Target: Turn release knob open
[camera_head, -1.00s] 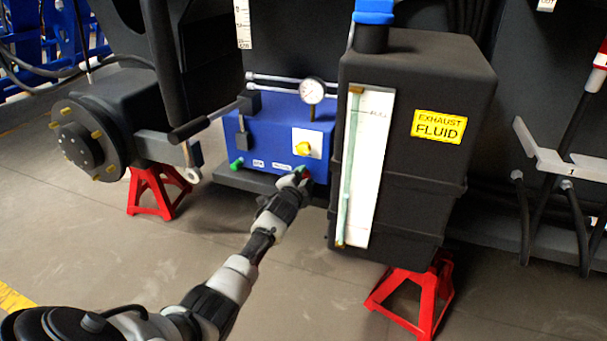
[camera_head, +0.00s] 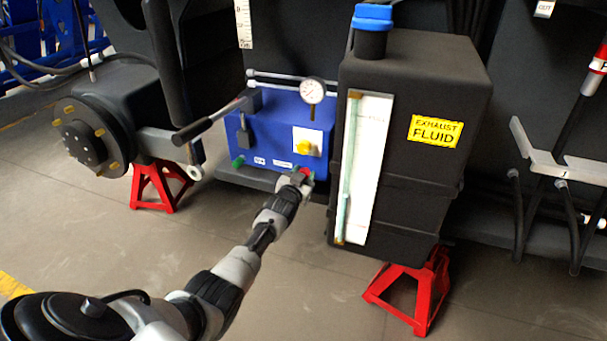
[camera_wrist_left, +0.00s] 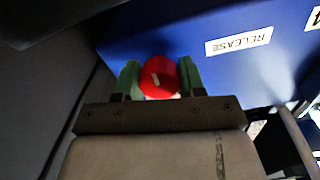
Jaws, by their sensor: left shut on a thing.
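The release knob (camera_wrist_left: 159,77) is red with a pale mark and sits on the blue box beside the RELEASE label (camera_wrist_left: 239,41). In the left wrist view, my left gripper (camera_wrist_left: 159,82) has its green fingers on either side of the knob, shut on it. In the head view, my left gripper (camera_head: 303,178) reaches the lower right front of the blue box (camera_head: 272,135). The red knob (camera_head: 309,173) shows only partly there behind the fingertips. My right gripper is not in view.
The box carries a gauge (camera_head: 312,91), a yellow knob (camera_head: 304,147), a green knob (camera_head: 237,161) and a black-gripped lever (camera_head: 210,120). The black exhaust fluid tank (camera_head: 430,90) stands close on the right. Red stands (camera_head: 158,186) are on the floor. Open floor lies in front.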

